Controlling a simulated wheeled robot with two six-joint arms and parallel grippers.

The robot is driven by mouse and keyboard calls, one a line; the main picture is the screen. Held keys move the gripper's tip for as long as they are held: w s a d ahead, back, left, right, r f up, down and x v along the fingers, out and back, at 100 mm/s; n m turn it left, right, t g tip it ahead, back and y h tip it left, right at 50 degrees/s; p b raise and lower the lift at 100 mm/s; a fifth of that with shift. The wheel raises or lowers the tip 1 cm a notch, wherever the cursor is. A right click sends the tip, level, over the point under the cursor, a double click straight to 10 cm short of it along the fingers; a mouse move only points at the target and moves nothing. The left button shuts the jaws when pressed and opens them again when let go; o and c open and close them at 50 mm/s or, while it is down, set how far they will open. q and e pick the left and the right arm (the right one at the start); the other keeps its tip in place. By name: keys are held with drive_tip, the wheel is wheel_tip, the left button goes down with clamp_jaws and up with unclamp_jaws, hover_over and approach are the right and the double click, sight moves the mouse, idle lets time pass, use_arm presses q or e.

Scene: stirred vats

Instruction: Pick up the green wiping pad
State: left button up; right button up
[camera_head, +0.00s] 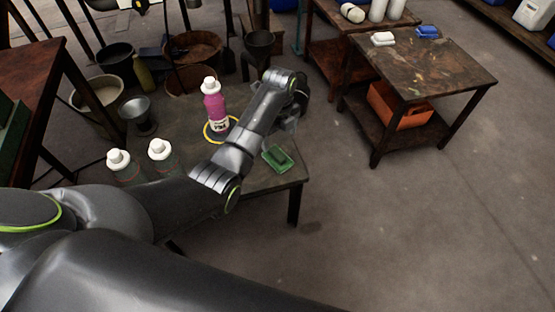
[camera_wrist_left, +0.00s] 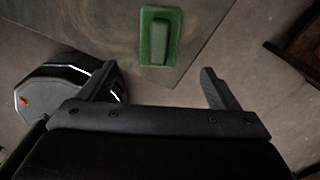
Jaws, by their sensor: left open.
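The green wiping pad (camera_head: 278,158) lies flat near the front right corner of the low dark table (camera_head: 262,182). In the left wrist view the pad (camera_wrist_left: 146,36) is a green rectangle with a raised darker block on top, close to the table's edge. My left gripper (camera_head: 290,122) is mostly hidden by its own arm in the head view, above and behind the pad. In the left wrist view its two fingers (camera_wrist_left: 156,78) are wide apart with nothing between them, and the pad shows beyond them. My right gripper is not in view.
A pink bottle (camera_head: 215,106) stands in a yellow ring left of my arm. Two white-capped bottles (camera_head: 159,150) and a metal cup (camera_head: 137,115) are farther left. A second table (camera_head: 425,70) at back right holds a white and a blue item (camera_head: 427,32). The right floor is clear.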

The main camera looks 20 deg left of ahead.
sight(278, 154)
use_arm(q)
wheel_tip(278, 154, down, 5)
drive_tip(key=shift+r+b, duration=0.15)
drive_tip(key=shift+b, duration=0.4)
wheel_tip(278, 154, down, 4)
drive_tip(key=shift+s+a+f+b, duration=0.1)
drive_tip(key=shift+f+b, duration=0.05)
drive_tip(key=shift+b, duration=0.85)
drive_tip(key=shift+f, duration=0.45)
drive_tip(key=c, duration=1.2)
drive_tip(key=shift+o, duration=0.2)
drive_tip(key=shift+r, duration=0.2)
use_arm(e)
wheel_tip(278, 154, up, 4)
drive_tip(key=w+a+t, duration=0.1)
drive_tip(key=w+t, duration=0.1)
use_arm(q)
wheel_tip(278, 154, up, 9)
drive_tip(key=p, duration=0.3)
drive_tip(key=shift+f, duration=0.2)
drive_tip(key=shift+r, duration=0.6)
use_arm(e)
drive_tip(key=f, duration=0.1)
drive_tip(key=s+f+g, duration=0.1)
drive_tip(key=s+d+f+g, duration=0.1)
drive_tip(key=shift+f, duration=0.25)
